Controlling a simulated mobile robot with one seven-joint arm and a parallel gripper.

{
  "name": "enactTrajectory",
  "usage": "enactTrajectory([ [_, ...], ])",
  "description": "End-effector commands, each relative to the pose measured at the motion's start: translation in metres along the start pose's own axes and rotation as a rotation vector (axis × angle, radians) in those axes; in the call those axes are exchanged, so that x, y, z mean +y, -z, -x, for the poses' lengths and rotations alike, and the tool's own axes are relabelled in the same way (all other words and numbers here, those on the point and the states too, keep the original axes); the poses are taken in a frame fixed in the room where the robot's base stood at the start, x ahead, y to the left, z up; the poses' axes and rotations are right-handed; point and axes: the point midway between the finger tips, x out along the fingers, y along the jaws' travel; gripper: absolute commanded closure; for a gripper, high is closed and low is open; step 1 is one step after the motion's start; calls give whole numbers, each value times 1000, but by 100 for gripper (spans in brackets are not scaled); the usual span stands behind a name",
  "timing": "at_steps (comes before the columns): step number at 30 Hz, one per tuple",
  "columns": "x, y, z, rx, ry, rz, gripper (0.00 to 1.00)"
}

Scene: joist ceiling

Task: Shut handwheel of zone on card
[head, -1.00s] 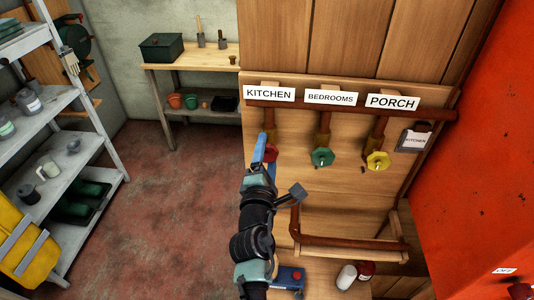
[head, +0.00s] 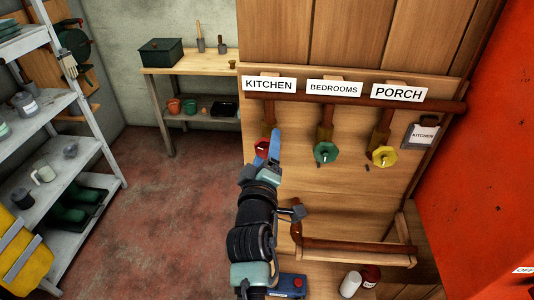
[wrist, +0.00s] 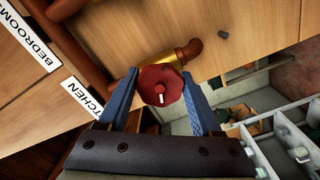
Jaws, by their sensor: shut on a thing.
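The card (head: 424,135) on the right of the board reads KITCHEN. The red handwheel (head: 261,147) is on the valve under the KITCHEN label (head: 269,85), partly hidden by my gripper (head: 271,148) in the head view. In the wrist view, the red handwheel (wrist: 161,85) lies between the two blue fingers of my gripper (wrist: 160,88), which is shut on it. A white mark shows on the wheel's face. The green handwheel (head: 326,153) is under BEDROOMS and the yellow handwheel (head: 384,156) under PORCH.
A brown pipe (head: 355,102) runs across the board above the valves, and another pipe (head: 350,246) runs low. A red cabinet (head: 490,160) stands close on the right. Grey shelving (head: 75,135) is at left, with open floor between it and the board.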

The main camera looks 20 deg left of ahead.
Motion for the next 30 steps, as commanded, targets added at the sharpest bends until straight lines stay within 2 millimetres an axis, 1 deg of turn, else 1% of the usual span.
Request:
enactTrajectory([
  [1,-4,-2,0,0,0,-46,90],
  [4,-4,-2,0,0,1,-141,90],
  [30,-4,-1,0,-1,1,-952,90],
])
